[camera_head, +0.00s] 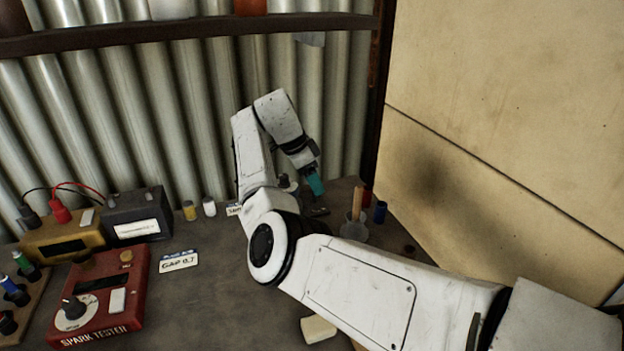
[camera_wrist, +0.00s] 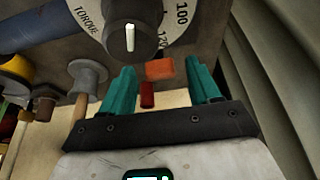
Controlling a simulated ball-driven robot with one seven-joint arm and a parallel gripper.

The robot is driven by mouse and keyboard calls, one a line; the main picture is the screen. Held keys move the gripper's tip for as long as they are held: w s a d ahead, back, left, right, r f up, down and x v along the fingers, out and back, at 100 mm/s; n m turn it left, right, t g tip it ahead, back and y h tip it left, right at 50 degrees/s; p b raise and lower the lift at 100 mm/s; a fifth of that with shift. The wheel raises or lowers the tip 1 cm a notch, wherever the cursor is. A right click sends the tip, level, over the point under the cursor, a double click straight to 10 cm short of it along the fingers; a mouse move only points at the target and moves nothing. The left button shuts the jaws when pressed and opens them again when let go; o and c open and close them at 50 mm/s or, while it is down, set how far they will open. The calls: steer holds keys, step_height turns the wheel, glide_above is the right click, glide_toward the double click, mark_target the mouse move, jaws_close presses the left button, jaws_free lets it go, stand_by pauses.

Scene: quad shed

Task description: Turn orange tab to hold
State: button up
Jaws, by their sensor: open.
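In the wrist view, a small orange tab (camera_wrist: 160,69) shows on the grey face of a device below its white TORQUE dial (camera_wrist: 172,32). A black knob (camera_wrist: 131,30) with a white pointer line sits on the dial. My gripper (camera_wrist: 162,72) is open, its teal fingers to the left and right of the tab in the picture. I cannot tell whether either finger touches it. In the head view my gripper (camera_head: 316,185) is low over the back of the bench, and my arm hides most of the device there.
A red spark tester (camera_head: 98,296), a yellow box (camera_head: 62,236) and a dark box (camera_head: 137,212) stand on the left. A GAP 0.7 card (camera_head: 178,261) lies mid-bench. Corrugated wall closes the back.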

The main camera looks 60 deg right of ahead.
steer(key=v, duration=1)
steer(key=shift+r+b, duration=0.3)
steer(key=shift+b, duration=0.1)
steer(key=shift+a+f, duration=0.1)
steer(key=shift+a, duration=0.05)
